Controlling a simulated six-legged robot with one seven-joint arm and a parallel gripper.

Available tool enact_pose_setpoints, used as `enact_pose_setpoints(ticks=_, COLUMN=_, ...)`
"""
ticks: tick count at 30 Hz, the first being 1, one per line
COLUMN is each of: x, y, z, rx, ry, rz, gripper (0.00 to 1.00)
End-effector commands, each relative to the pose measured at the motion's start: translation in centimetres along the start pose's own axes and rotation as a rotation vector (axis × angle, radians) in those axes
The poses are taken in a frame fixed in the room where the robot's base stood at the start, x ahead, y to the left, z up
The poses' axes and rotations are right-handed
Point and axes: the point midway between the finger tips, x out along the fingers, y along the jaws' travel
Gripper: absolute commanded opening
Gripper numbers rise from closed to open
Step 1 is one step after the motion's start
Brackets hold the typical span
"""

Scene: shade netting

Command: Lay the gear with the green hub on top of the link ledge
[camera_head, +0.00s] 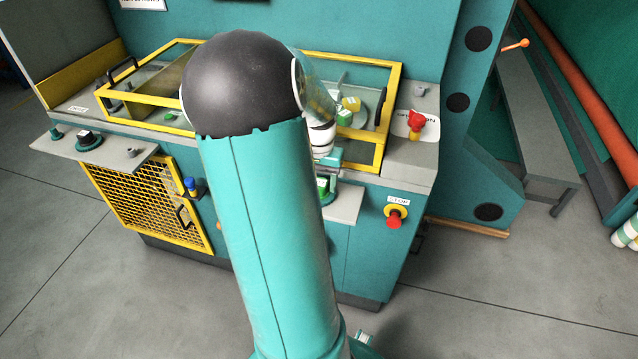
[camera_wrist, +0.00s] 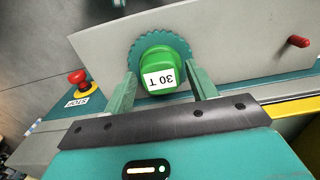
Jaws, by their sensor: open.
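In the wrist view, the gear with the green hub (camera_wrist: 158,72) lies on a grey ledge (camera_wrist: 225,30). It has a teal toothed rim and a white label reading 30 T. My gripper (camera_wrist: 160,70) is open, its two fingers on either side of the hub, with gaps showing. In the head view, my arm hides much of the gripper, and only a bit of green hub (camera_head: 322,184) shows on the right front ledge (camera_head: 346,205). Another grey ledge (camera_head: 120,157) sticks out at the left front. I cannot tell which ledge is the link ledge.
The left ledge carries a dark-hubbed gear (camera_head: 88,139) and small pegs. A red stop button (camera_head: 395,217) is right of the right ledge. A red peg (camera_wrist: 298,41) shows in the wrist view.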

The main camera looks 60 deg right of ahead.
Motion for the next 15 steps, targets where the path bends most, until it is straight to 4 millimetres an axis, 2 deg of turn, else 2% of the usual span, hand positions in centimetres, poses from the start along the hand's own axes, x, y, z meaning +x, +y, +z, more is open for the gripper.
enact_pose_setpoints(ticks=9, x=-6.9, y=-0.1, z=-0.1, rx=-0.001, ry=0.006, rz=-0.004, gripper=0.57)
enact_pose_setpoints(ticks=15, x=-10.0, y=0.0, z=0.0, rx=0.0, ry=0.002, rz=-0.002, gripper=0.57)
